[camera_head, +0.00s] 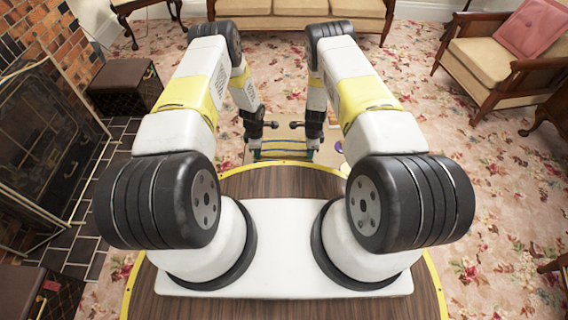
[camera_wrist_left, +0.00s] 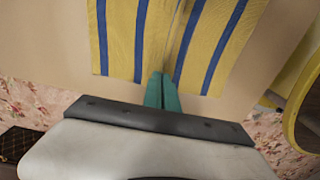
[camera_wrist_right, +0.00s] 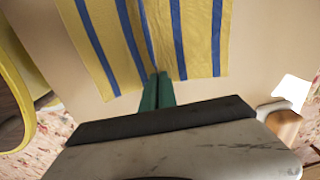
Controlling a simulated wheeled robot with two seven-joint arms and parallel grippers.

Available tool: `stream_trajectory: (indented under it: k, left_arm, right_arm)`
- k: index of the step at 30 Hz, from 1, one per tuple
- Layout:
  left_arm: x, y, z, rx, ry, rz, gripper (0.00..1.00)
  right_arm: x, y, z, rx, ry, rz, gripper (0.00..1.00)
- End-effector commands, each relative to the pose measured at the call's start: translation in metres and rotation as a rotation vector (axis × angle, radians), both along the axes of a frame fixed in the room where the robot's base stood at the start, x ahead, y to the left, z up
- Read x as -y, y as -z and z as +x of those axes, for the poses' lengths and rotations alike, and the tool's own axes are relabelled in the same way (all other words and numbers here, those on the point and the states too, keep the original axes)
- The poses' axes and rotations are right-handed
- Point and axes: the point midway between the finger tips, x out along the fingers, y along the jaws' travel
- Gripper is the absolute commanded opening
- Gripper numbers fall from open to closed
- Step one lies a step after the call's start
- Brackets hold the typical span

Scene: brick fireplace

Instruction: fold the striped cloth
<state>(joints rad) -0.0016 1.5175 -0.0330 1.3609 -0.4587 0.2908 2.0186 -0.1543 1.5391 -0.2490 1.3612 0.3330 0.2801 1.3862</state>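The striped cloth (camera_head: 284,153) is yellow with blue stripes and lies between my two grippers on a beige surface (camera_wrist_right: 258,60). It also shows in the left wrist view (camera_wrist_left: 120,40) and the right wrist view (camera_wrist_right: 195,40). My left gripper (camera_head: 258,154) is at the cloth's left end; its teal fingers (camera_wrist_left: 162,88) are together at the edge, where the cloth gathers into them. My right gripper (camera_head: 310,154) is at the right end; its teal fingers (camera_wrist_right: 156,88) are together on that edge, with creases running from them. The fingertips are partly hidden by cloth.
A white item (camera_wrist_right: 292,91) and a brownish rounded item (camera_wrist_right: 284,126) stand beside my right gripper. A sofa (camera_head: 300,14) is at the back, an armchair (camera_head: 490,60) at right, a dark box (camera_head: 125,85) and fireplace (camera_head: 40,130) at left. Flowered carpet surrounds the work surface.

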Motion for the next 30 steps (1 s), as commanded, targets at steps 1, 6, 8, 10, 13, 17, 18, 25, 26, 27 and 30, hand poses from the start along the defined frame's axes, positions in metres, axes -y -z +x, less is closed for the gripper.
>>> stream_trajectory:
  k: [1,6,8,10,13,17,18,25,26,27,30]
  left_arm:
    - [0.000,0.000,-0.001,-0.001,0.000,0.001,0.00]
    - [0.000,-0.003,-0.001,-0.001,0.000,0.001,0.00]
    - [0.000,-0.005,0.000,-0.001,0.001,0.001,0.00]
    - [0.000,-0.009,0.000,0.000,0.002,0.001,0.00]
    - [0.000,-0.015,0.000,0.000,0.000,0.001,0.00]
    - [0.000,-0.033,0.003,0.004,0.001,0.001,0.00]
    - [0.000,-0.046,0.002,0.005,0.001,0.001,0.00]
    - [0.001,-0.109,0.001,0.003,0.000,0.000,0.00]
    - [0.001,-0.116,0.001,0.002,0.001,0.000,0.00]
    - [0.001,-0.125,0.001,0.003,-0.001,0.000,0.00]
    - [0.001,-0.143,0.000,0.001,-0.001,0.000,0.00]
  right_arm:
    - [0.000,0.001,-0.001,-0.002,0.000,-0.001,0.00]
    - [0.000,-0.003,-0.001,-0.001,0.000,-0.001,0.00]
    - [0.000,-0.005,0.000,-0.001,0.000,0.000,0.00]
    - [0.000,-0.009,0.000,0.000,-0.001,0.000,0.00]
    - [0.000,-0.015,0.000,0.000,-0.001,0.000,0.00]
    - [-0.001,-0.033,0.002,0.004,-0.001,0.000,0.00]
    - [-0.001,-0.045,0.002,0.004,0.001,0.001,0.00]
    - [-0.002,-0.109,0.002,0.004,0.000,0.001,0.00]
    - [-0.002,-0.116,0.001,0.003,0.000,0.001,0.00]
    - [-0.002,-0.125,0.001,0.003,0.000,0.000,0.00]
    - [-0.002,-0.143,0.001,0.002,0.000,0.000,0.00]
